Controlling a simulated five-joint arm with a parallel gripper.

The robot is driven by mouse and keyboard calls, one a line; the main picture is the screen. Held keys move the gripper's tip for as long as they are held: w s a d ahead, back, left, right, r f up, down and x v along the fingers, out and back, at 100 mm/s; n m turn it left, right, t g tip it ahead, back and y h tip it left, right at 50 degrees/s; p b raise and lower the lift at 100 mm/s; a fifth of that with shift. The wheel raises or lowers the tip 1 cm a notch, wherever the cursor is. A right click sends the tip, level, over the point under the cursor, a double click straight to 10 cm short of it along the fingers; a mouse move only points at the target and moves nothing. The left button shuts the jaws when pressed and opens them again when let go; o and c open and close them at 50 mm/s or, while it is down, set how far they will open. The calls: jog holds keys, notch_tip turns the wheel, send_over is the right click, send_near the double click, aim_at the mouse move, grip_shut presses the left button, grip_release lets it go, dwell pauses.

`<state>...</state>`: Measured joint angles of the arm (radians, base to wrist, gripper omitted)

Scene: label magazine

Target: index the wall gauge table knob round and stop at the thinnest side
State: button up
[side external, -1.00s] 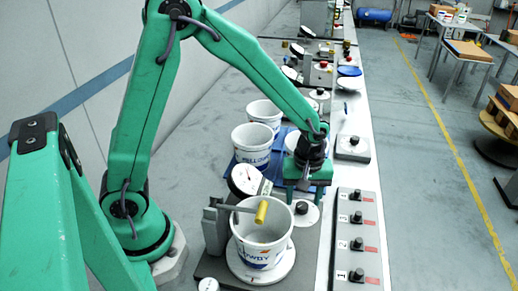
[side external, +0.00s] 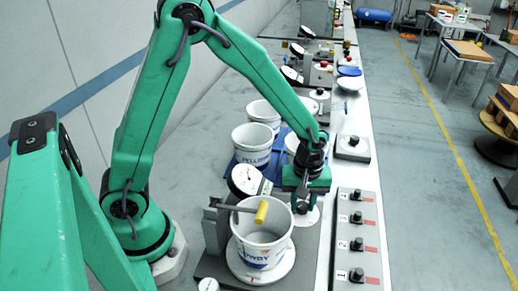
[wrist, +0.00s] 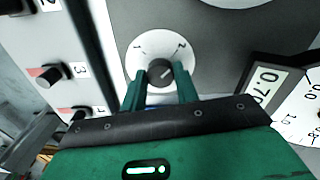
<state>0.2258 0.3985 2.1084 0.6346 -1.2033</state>
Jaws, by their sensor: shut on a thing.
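A white tub (side external: 264,238) with printed lettering stands upright on the round white gauge table (side external: 285,272). A gauge arm with a yellow grip (side external: 262,212) reaches over its rim, and a white dial (side external: 246,180) stands behind it. The dial's needle is too small to read. My gripper (side external: 305,208) is down beside the tub's far right side. In the wrist view, the dark knob (wrist: 160,71) sits on a white numbered disc (wrist: 146,51), and my gripper (wrist: 160,84) is shut on it, one finger each side.
A grey panel (side external: 345,222) with several numbered black knobs runs along the right. A card reading 0.70 (wrist: 264,83) is right of the knob in the wrist view. More tubs (side external: 252,146) stand on a blue mat behind, close to my arm.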

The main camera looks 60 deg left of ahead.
jog(key=shift+m, duration=0.5)
jog(key=m, duration=0.3)
jog(key=shift+m, duration=0.3)
jog(key=m, duration=0.4)
jog(key=shift+m, duration=0.3)
jog(key=m, duration=0.4)
jog(key=shift+r+m, duration=0.1)
jog(key=shift+m, duration=0.2)
jog(key=shift+a+m, duration=0.1)
jog(key=shift+m, duration=1.9)
jog(key=o, duration=1)
